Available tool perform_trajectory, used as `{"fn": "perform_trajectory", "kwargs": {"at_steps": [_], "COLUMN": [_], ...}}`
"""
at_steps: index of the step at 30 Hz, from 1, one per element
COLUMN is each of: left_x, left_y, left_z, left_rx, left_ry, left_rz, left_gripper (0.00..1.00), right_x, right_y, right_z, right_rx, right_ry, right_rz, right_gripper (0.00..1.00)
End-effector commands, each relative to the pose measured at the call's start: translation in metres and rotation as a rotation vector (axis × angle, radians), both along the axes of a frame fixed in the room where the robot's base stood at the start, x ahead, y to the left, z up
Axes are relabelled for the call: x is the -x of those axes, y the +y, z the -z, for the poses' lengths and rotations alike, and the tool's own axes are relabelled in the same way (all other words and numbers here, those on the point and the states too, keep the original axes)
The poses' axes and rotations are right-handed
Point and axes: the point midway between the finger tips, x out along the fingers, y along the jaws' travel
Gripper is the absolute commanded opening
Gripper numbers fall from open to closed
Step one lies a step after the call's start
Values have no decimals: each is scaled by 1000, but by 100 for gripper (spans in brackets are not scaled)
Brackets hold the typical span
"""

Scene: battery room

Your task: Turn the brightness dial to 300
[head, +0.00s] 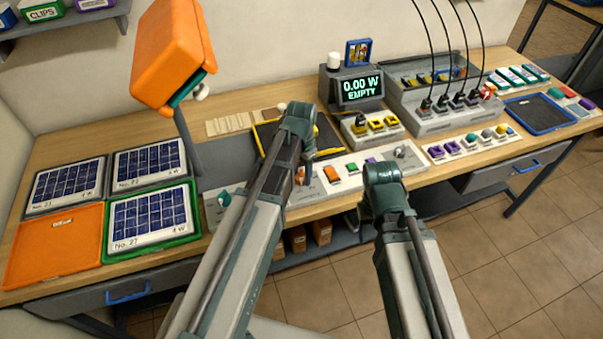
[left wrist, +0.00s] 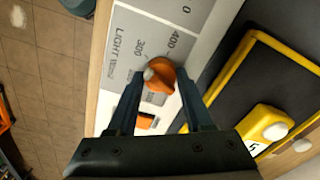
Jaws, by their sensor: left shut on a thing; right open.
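The brightness dial (left wrist: 161,76) is an orange knob on a pale panel marked LIGHT, with the numbers 0, 300 and 400 beside it in the left wrist view. Its whitish mark lies on the side toward the 300 label, but the exact reading is hard to tell. My left gripper (left wrist: 158,92) is shut on the dial, one finger on each side. In the head view, my left gripper (head: 303,158) reaches down to the orange dial (head: 300,176) and partly hides it. My right gripper (head: 386,182) is open, apart in front of the bench; its fingertips are hard to make out.
An orange lamp (head: 172,52) stands over solar panels (head: 150,215) at the left. A display (head: 361,89) reads 0.00 W EMPTY. A yellow-edged dark tray (left wrist: 245,75) lies close beside my left gripper. A device with black cables (head: 440,120) stands further right.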

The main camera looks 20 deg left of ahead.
Motion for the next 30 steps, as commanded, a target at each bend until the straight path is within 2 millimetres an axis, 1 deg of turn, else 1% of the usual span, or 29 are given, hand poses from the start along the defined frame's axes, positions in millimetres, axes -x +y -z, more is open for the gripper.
{"fn": "perform_trajectory", "kwargs": {"at_steps": [6, 12, 29, 30], "left_x": [0, 0, 0, 0], "left_y": [0, 0, 0, 0], "left_z": [0, 0, 0, 0], "left_rx": [0, 0, 0, 0], "left_ry": [0, 0, 0, 0], "left_rz": [114, 172, 197, 196], "left_gripper": [0, 0, 0, 56], "right_x": [0, 0, 0, 0], "right_y": [0, 0, 0, 0], "right_z": [0, 0, 0, 0], "right_rx": [0, 0, 0, 0], "right_ry": [0, 0, 0, 0], "right_rz": [0, 0, 0, 0], "right_gripper": [50, 50, 50, 50]}}
